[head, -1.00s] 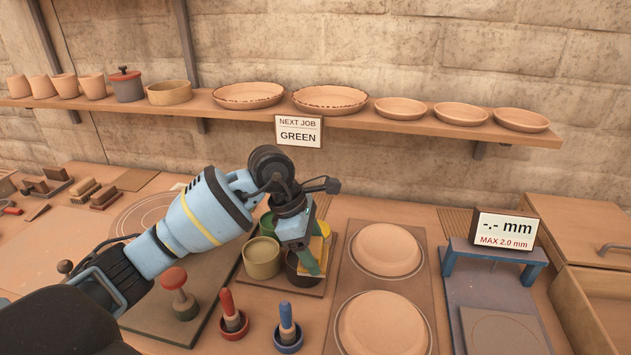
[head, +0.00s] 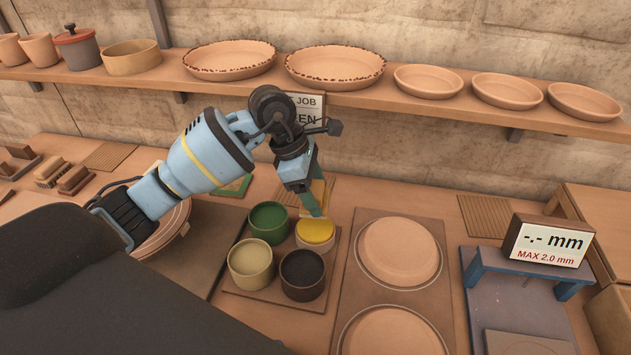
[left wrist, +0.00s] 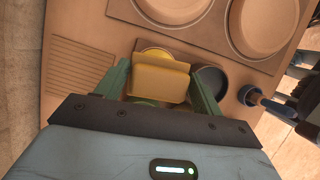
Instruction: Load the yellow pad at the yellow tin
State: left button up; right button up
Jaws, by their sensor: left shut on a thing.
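My left gripper (head: 316,205) is shut on the yellow pad (head: 319,188), a block partly hidden behind a green finger in the head view. In the left wrist view the pad (left wrist: 160,82) sits between the two fingers of the gripper (left wrist: 161,88). The yellow tin (head: 315,236) stands at the back right of a group of tins, directly below the fingertips. Its yellow top also shows just beyond the pad in the left wrist view (left wrist: 157,53). I cannot tell whether the pad touches it. My right gripper is not in view.
Beside the yellow tin stand a green tin (head: 268,219), a cream tin (head: 250,264) and a dark tin (head: 303,274). Plates (head: 398,252) lie on a board to the right. A gauge stand (head: 530,268) is farther right. A shelf (head: 420,106) with dishes runs behind.

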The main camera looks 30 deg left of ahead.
pick_arm(q)
jog(key=shift+s+f, duration=0.1)
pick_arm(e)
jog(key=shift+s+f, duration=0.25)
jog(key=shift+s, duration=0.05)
pick_arm(q)
jog(key=shift+f, duration=0.15)
jog(key=shift+f+b, duration=0.6)
jog(key=shift+f, duration=0.8)
notch_tip(320, 180, down, 2)
jog(key=shift+f+b, duration=0.15)
jog(key=shift+b, duration=0.3)
jog(key=shift+f, duration=0.2)
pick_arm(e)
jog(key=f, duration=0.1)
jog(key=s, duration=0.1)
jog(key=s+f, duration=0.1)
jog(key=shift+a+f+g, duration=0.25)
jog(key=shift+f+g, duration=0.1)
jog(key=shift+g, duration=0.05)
pick_arm(q)
jog(key=shift+f, duration=0.1)
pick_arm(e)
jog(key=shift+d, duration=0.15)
pick_arm(q)
jog(key=shift+f+b, duration=0.3)
jog(key=shift+f, duration=0.05)
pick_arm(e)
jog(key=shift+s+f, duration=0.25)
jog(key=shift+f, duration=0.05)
